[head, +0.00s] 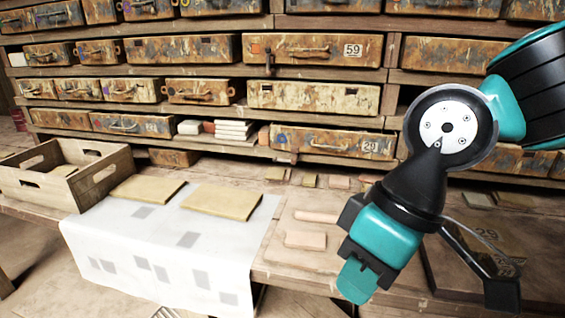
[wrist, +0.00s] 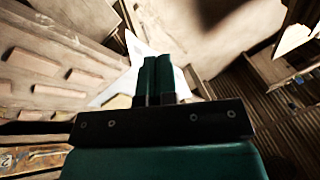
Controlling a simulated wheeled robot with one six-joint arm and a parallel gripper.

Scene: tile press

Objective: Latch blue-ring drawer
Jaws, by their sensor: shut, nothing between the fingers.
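Rusty, paint-worn drawers with handles fill the wooden rack in the head view, among them one marked 59 (head: 312,50) and one marked 29 (head: 332,142). My gripper (head: 355,281) hangs over the bench at right of centre, pointing down, in front of the rack and apart from the drawers. Its teal fingers (wrist: 157,76) are pressed together and empty in the wrist view. My arm hides part of the rack's right side.
A wooden crate (head: 103,168) stands on the bench at left. A white cloth (head: 160,240) hangs over the bench edge, with two tan slabs (head: 222,201) on it. Pinkish tiles (head: 306,239) lie beside it. White stacked pieces (head: 233,130) sit in a shelf gap.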

